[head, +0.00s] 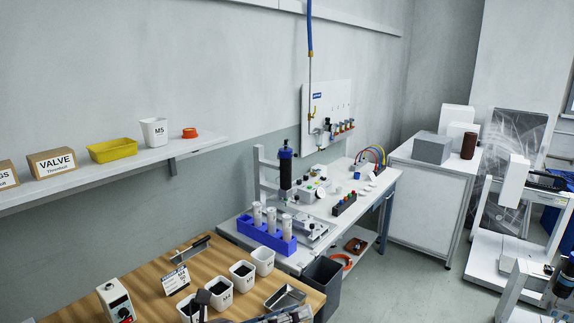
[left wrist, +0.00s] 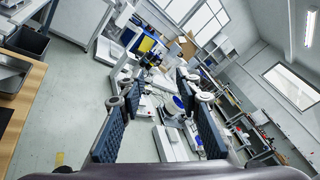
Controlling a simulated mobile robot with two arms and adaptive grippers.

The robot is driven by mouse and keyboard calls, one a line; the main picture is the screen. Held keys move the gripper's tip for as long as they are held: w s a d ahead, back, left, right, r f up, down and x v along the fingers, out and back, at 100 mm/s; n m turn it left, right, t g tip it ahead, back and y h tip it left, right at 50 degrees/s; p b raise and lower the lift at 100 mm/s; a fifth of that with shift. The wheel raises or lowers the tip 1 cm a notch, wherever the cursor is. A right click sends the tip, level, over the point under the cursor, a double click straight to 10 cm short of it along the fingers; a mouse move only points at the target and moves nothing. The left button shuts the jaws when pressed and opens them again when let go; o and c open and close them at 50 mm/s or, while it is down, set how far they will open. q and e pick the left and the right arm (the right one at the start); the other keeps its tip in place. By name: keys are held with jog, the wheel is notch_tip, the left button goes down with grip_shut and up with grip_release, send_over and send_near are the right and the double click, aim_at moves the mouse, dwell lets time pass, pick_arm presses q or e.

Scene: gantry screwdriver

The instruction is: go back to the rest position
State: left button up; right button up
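My left gripper (head: 288,315) shows only in part as dark pieces at the bottom edge of the head view, by the front right of the wooden table. In the left wrist view its two dark blue ribbed finger pads (left wrist: 158,128) stand wide apart. Nothing is held between them; only the distant room shows through the gap. I cannot make out my right gripper in either view. A black screwdriver (head: 286,170) with a blue top hangs upright over the white workbench.
The wooden table (head: 215,255) holds white cups (head: 242,275) and a metal tray (head: 285,297); its edge also shows in the left wrist view (left wrist: 25,112). A blue rack (head: 266,237) holds pale cylinders. A dark bin (head: 322,280) stands beside the table. Grey floor (head: 400,285) is clear further right.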

pick_arm(q)
jog(key=w+a+r+n+t+y, duration=0.2)
jog(key=a+r+n+t+y, duration=0.15)
jog(key=a+n+t, duration=0.4)
jog(key=w+a+r+n+t+y, duration=0.15)
jog(key=a+r+n+t, duration=0.3)
jog(key=n, duration=0.55)
jog(key=s+a+f+n+g+y, duration=0.3)
jog(key=a+f+n+g+y, duration=0.1)
jog(key=a+f+n+y, duration=1.1)
jog(key=s+d+f+n+g+h, duration=0.2)
jog(key=s+f+n+g+h, duration=0.15)
jog(key=s+f+g, duration=0.6)
jog(key=s+d+f+n+g+h, duration=0.1)
jog(key=s+d+f, duration=0.1)
jog(key=s+f, duration=0.4)
jog(key=s+d+f+n+g, duration=0.1)
jog(key=s+d+f+g, duration=0.15)
jog(key=s, duration=0.65)
notch_tip(320, 180, down, 29)
jog(key=s, duration=0.3)
jog(key=s+a+f, duration=0.1)
jog(key=s+f, duration=0.6)
jog(key=s, duration=0.1)
jog(key=s+a+f+g, duration=0.1)
jog(key=s+a+f, duration=0.1)
jog(key=s+f, duration=0.5)
jog(key=shift+s+a+f+g, duration=0.15)
jog(key=shift+s+a+g, duration=0.15)
jog(key=shift+s, duration=0.15)
